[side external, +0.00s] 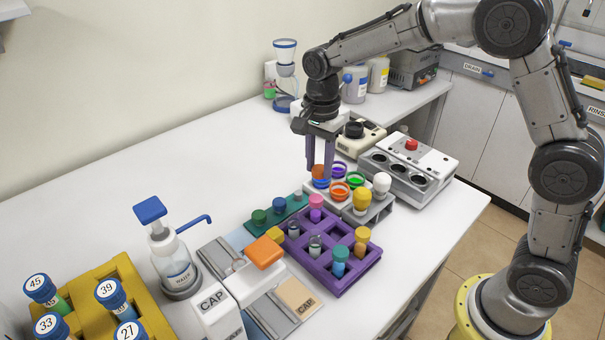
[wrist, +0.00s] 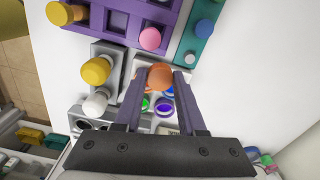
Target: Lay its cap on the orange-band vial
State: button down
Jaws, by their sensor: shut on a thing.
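An orange cap (side external: 318,171) is between the fingertips of my gripper (side external: 319,166). My gripper is shut on it and holds it above a white block of colour-banded vials. The cap also shows between the fingers in the wrist view (wrist: 160,76). The orange-band vial (side external: 340,190) stands in the block, a little right of and nearer than the held cap in the side view; its mouth looks uncovered. In the wrist view the cap and a finger partly hide it. The blue-band vial (side external: 321,184) appears just below the cap in the side view.
The purple-band vial (side external: 338,169) and green-band vial (side external: 355,181) stand close by in the block. A grey rack with yellow-capped (side external: 362,199) and white-capped (side external: 382,183) vials is to the right. A purple rack (side external: 333,272) and green strip (side external: 289,213) lie nearer the camera.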

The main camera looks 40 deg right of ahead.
jog(key=s+r, duration=0.3)
jog(key=s, duration=0.5)
jog(key=n, duration=0.6)
send_over(237, 258)
jog(key=shift+w+d+r, duration=0.1)
jog(key=shift+w+r, duration=0.05)
jog(key=shift+r, duration=0.1)
jog(key=shift+f, duration=2.45)
jog(key=shift+f, duration=0.65)
